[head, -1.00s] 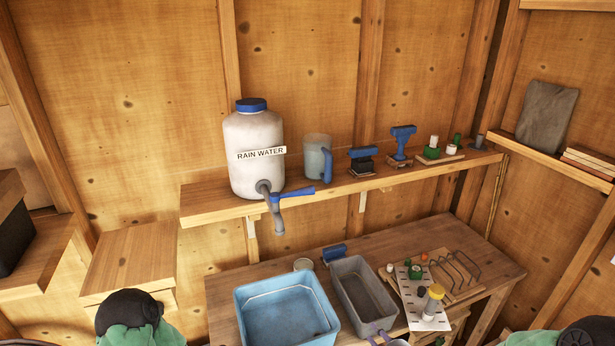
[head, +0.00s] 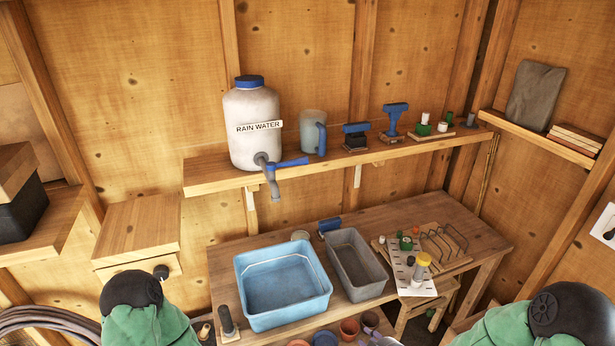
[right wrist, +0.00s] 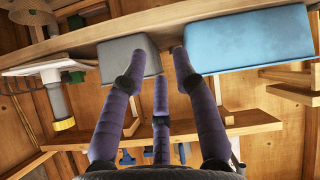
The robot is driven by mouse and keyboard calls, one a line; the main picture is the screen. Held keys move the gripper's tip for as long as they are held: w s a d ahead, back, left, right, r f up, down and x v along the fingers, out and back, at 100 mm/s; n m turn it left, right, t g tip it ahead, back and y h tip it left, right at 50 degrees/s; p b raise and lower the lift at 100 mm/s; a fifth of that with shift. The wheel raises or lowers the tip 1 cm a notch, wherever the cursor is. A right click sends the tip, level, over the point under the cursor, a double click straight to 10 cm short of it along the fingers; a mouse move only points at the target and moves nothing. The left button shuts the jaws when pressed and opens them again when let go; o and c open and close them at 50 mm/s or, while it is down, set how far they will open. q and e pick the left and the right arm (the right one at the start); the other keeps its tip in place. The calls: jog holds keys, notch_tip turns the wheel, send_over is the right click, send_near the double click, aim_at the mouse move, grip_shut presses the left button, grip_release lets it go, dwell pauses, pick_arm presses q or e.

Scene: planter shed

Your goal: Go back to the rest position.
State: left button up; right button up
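My right gripper (head: 384,340) only just shows at the bottom edge of the head view, below the bench front. In the right wrist view its purple fingers (right wrist: 158,72) are spread apart with nothing between them, so it is open and empty. Beyond the fingers in that view are the grey tub (right wrist: 126,58) and the blue basin (right wrist: 245,40). My left gripper is in neither view; only the green and black upper part of my left arm shows at the lower left.
The blue basin (head: 284,317) and grey tub (head: 369,290) stand on the bench (head: 232,262). A perforated white board (head: 404,272) with a yellow-topped bottle (head: 420,270) lies right. The RAIN WATER container (head: 250,105) stands on the shelf (head: 212,178). Small pots (head: 349,328) sit low in front.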

jog(key=s+a+f+m+g, duration=0.3)
jog(key=s+f+m+g, duration=0.1)
jog(key=s+f, duration=0.4)
jog(key=s+a+f+m+g, duration=0.4)
jog(key=s+f, duration=0.4)
jog(key=s, duration=0.2)
jog(key=shift+a+f+m+g, duration=0.2)
jog(key=shift+f+m+g, duration=0.15)
jog(key=shift+m+g, duration=0.45)
